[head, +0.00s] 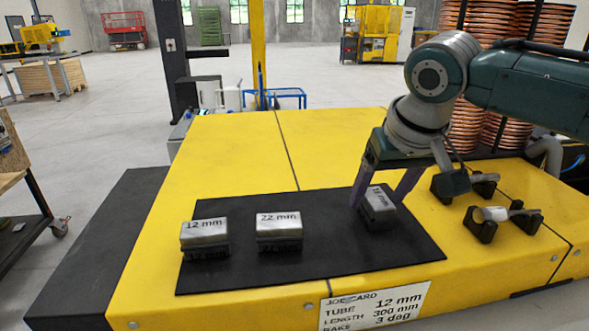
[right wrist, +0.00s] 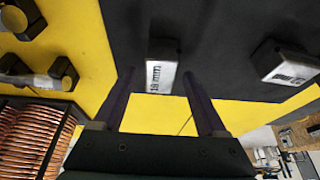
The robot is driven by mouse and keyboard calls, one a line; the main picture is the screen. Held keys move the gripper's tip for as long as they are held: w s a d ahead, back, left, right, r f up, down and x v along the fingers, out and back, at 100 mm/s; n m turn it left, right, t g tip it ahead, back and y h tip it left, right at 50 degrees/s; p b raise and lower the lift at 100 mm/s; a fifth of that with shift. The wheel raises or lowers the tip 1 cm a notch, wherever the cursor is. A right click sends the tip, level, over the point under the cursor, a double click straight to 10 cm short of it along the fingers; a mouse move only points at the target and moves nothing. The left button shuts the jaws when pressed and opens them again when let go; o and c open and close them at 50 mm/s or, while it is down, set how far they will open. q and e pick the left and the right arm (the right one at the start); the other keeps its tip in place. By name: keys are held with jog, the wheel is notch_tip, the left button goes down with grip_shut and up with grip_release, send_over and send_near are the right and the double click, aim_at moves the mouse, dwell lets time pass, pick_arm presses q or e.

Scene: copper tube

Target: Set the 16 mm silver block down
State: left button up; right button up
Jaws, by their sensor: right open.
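The 16 mm silver block (head: 379,199) sits on the right part of the black mat (head: 330,259), its label on top. My right gripper (head: 384,196) reaches down over it with its purple fingers apart, one on each side of the block. In the right wrist view the block (right wrist: 162,77) shows between the tips of my open right gripper (right wrist: 158,75), with gaps on both sides. The 22 mm block (head: 278,226) and the 12 mm block (head: 204,233) stand farther left on the mat. My left gripper is out of view.
Black clamp-like fixtures (head: 482,226) stand on the yellow table (head: 235,150) to the right of the mat. Coiled copper tubes (head: 467,128) rise behind them. A job card (head: 375,308) is on the front edge. The mat is clear between the 22 mm and 16 mm blocks.

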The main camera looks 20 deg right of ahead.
jog(key=shift+r, duration=0.1)
jog(key=shift+r, duration=0.25)
jog(key=v, duration=1.1)
jog(key=s+a+f+n+y, duration=0.2)
jog(key=s+a+f+n, duration=0.2)
jog(key=s+a+f, duration=0.65)
jog(key=s+d+f, duration=0.1)
jog(key=s+f, duration=0.2)
jog(key=s, duration=0.9)
jog(key=shift+d+f+n+g+h, duration=0.15)
jog(key=shift+f+n+g+h, duration=0.15)
jog(key=shift+f+h, duration=0.1)
